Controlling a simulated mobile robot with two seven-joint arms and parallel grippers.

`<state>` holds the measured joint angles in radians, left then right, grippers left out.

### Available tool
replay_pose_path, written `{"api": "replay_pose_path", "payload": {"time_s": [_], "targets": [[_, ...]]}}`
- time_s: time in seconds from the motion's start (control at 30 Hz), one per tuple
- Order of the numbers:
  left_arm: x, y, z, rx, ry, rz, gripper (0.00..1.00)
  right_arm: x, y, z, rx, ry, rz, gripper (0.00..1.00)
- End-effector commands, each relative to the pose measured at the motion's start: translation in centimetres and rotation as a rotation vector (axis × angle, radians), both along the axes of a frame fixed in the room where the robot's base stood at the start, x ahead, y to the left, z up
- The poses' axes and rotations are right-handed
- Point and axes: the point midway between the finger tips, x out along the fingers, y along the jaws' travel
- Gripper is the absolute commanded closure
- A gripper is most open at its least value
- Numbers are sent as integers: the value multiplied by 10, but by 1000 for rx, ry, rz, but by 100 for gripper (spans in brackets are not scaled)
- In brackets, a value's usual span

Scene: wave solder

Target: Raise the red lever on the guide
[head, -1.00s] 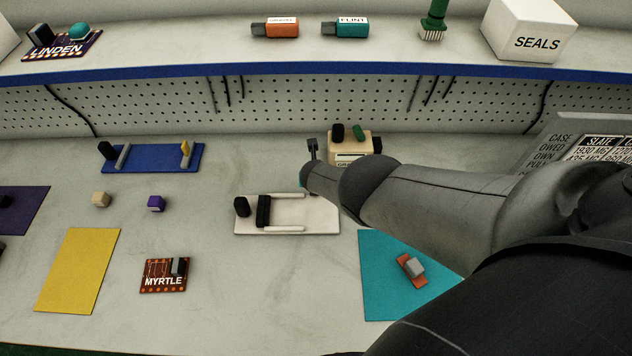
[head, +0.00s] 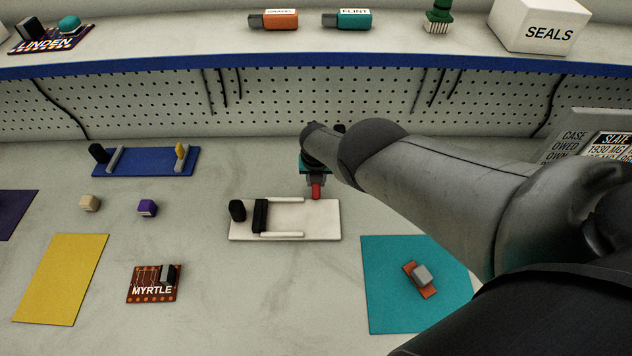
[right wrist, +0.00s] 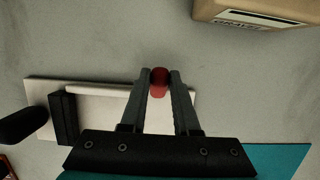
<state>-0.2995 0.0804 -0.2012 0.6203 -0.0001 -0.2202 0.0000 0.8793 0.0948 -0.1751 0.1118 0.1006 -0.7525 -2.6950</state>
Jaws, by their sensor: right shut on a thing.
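The white guide (head: 328,222) lies on the bench in the middle of the head view, with a black block (head: 260,215), a black knob (head: 237,210) and two pale rails. The red lever (head: 316,191) is at its back right edge. My right gripper (head: 316,180) comes down on the lever from above and behind. In the right wrist view, the fingers (right wrist: 160,75) close on both sides of the red lever (right wrist: 159,84), beside the guide (right wrist: 38,92). The lever's lower end and exact tilt are hard to tell. My left gripper is in neither view.
A blue fixture (head: 145,165) lies at back left. The teal mat (head: 390,285) with a small part (head: 422,276) is at front right. The MYRTLE board (head: 150,284) and yellow mat (head: 62,280) are at front left. A tan box (right wrist: 245,12) stands behind the gripper.

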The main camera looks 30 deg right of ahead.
Motion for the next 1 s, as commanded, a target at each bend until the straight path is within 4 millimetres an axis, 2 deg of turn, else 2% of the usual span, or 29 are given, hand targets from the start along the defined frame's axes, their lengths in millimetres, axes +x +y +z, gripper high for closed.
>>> {"api": "replay_pose_path", "payload": {"time_s": [0.3,0.33,0.6,0.87,1.0], "targets": [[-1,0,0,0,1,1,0,-3,0,-2,1,9,-1,100],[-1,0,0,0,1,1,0,-3,0,-2,1,9,0,69],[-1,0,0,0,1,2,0,-1,0,-1,1,5,0,40],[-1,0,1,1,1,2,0,-1,1,0,1,3,0,40],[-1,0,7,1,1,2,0,-1,3,6,1,3,0,40]]}}
